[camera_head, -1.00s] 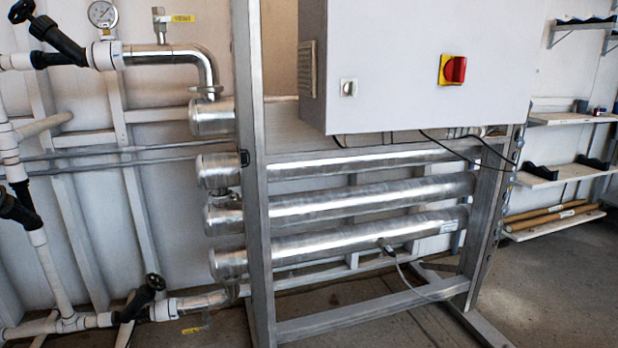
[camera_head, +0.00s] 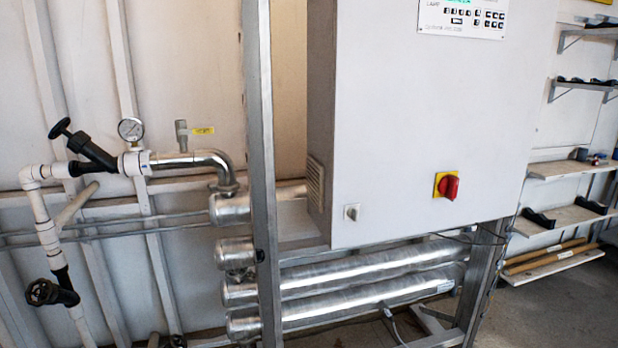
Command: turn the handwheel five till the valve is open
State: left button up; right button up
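Several black handwheels show on the white pipework at the left. One handwheel (camera_head: 60,128) sits at the upper left on an angled black valve body (camera_head: 92,152). Another handwheel (camera_head: 42,292) sits lower, at the left, on a black valve (camera_head: 66,290) in a white vertical pipe. Part of a third black handwheel (camera_head: 178,341) shows at the bottom edge. I see no number on any of them, so I cannot tell which is handwheel five. Neither gripper is in view.
A pressure gauge (camera_head: 131,129) stands beside the upper valve. A metal frame post (camera_head: 261,180) and a grey cabinet (camera_head: 400,130) with a red switch (camera_head: 449,187) stand at the centre. Steel cylinders (camera_head: 370,272) lie below. Shelves (camera_head: 560,165) are at the right, with some bare floor (camera_head: 560,310).

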aim_at(60, 129)
jog(key=z, duration=0.05)
jog(key=i, duration=1)
jog(key=u, duration=3.1)
